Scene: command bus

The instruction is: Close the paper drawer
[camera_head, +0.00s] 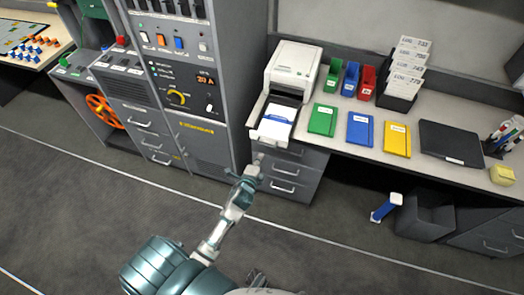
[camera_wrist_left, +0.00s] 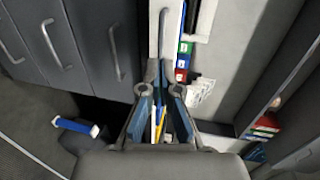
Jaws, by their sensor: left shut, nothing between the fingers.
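The paper drawer (camera_head: 272,130) is a white tray with paper in it. It sticks out from the front of the white printer (camera_head: 293,62) on the counter, in the head view. In the left wrist view, a pale front with a long handle (camera_wrist_left: 163,30), apparently the paper drawer's, stands just beyond the fingertips. My left gripper (camera_head: 256,164) is shut and empty, below and in front of the drawer. It also shows in the left wrist view (camera_wrist_left: 160,72). I cannot tell whether its tips touch the front. My right gripper cannot be made out.
Grey desk drawers (camera_head: 285,178) with handles stand under the counter (camera_head: 440,150), close to my left gripper. A tall grey control cabinet (camera_head: 185,90) stands to the left. Green, blue and yellow folders (camera_head: 361,131) lie right of the printer. The floor in front is clear.

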